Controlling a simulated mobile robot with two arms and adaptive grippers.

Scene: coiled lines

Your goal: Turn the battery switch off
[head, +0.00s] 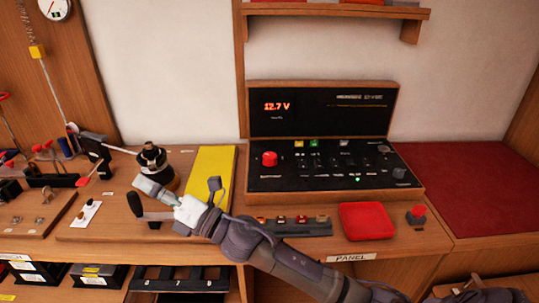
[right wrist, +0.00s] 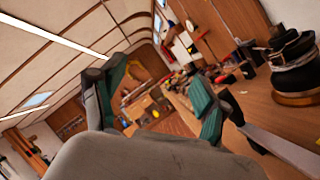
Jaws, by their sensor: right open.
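The panel (head: 320,177) is a black console in a wooden frame on the bench, with a raised display reading 12.7 V. A red round knob (head: 269,159), which looks like the battery switch, stands at its left; its setting is too small to read. A green light shows at the panel's lower right. My right gripper (head: 178,207) is left of the panel and apart from the red knob, its arm reaching across the front of the bench. In the right wrist view its fingers (right wrist: 163,88) are open with nothing between them. My left gripper is not in view.
A black winch (head: 152,162) with a grey bar stands close to my right gripper. A yellow book (head: 210,172) lies between winch and panel. A shelf (head: 340,10) hangs above.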

